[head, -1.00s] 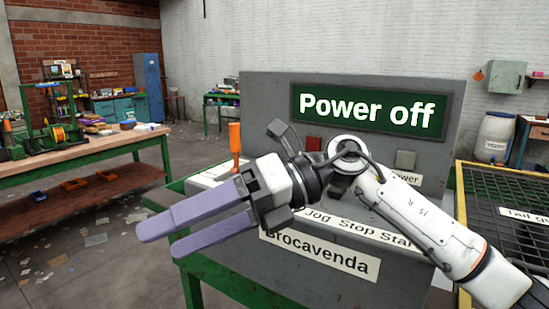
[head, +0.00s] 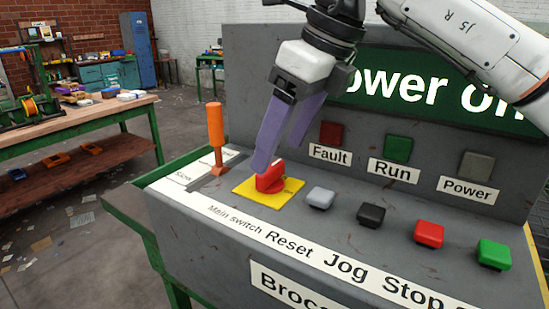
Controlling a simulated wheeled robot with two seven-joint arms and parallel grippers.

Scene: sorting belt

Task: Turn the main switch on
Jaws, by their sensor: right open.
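The main switch (head: 270,180) is a red rotary knob on a yellow plate (head: 291,190), at the left end of the console's row of controls. My right gripper (head: 280,159) comes down from above with its purple fingers apart. One fingertip is right at the knob's left upper side and the other is above and behind it. I cannot tell whether either touches it. My left gripper is not in view.
An orange-handled lever (head: 216,130) stands left of the switch, close to my fingers. A grey button (head: 320,198), a black button (head: 371,214), a red button (head: 429,233) and a green button (head: 493,253) lie to the right. The Power lamp (head: 477,166) looks grey.

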